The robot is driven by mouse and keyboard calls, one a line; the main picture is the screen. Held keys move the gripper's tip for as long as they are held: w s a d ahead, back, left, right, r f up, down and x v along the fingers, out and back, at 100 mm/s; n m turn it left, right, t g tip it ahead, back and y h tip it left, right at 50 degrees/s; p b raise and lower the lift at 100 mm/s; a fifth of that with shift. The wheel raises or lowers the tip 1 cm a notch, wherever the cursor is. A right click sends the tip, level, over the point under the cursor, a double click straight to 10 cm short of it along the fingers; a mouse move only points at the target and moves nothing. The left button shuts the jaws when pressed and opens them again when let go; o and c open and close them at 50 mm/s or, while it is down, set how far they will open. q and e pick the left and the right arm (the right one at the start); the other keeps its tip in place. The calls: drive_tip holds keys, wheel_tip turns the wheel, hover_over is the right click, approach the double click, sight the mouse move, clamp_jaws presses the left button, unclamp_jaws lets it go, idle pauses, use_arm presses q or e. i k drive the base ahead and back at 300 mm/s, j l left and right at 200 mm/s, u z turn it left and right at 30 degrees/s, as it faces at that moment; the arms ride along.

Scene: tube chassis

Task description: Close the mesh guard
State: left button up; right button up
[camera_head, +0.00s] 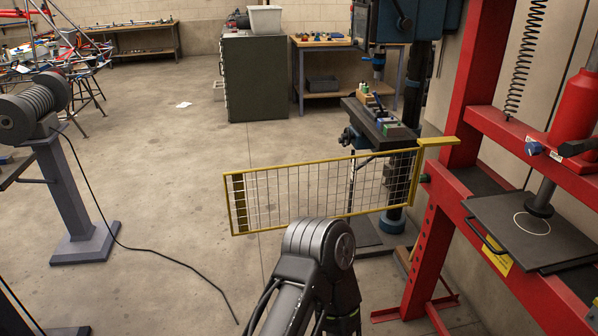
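The mesh guard (293,170) is a wire grid in a yellow frame. It stands swung open, reaching left from a yellow bracket (438,141) on the red press (447,180). A yellow strip with dark slots runs along its free left end. The opening at the front of the press is uncovered. One of my arms comes up from the bottom edge, and its dark rounded joint sits just in front of the guard's lower edge in the picture; I cannot tell whether they touch. Neither gripper shows.
A dark plate (530,231) with a handle lies in the press. A drill press table (381,124) stands behind the guard. A grey grinder on a pedestal (66,190) is at left, its black cable on the floor. Open floor (170,170) lies between grinder and guard.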

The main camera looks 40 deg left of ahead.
sight(238, 192)
drive_tip(key=j, duration=0.65)
drive_tip(key=i+j, duration=0.15)
drive_tip(key=j, duration=0.5)
drive_tip(key=j+u, duration=0.1)
drive_tip(key=j, duration=0.55)
drive_tip(key=i+j, duration=0.15)
drive_tip(key=j, duration=0.5)
drive_tip(key=i+j+z, duration=0.2)
drive_tip(key=j+z, duration=0.2)
drive_tip(key=j, duration=0.2)
drive_tip(key=i+j+z, duration=0.1)
drive_tip(key=j+z, duration=0.3)
drive_tip(key=j, duration=0.2)
drive_tip(key=j+z, duration=0.4)
drive_tip(key=j, duration=0.2)
drive_tip(key=i+j+z, duration=0.15)
drive_tip(key=i, duration=0.35)
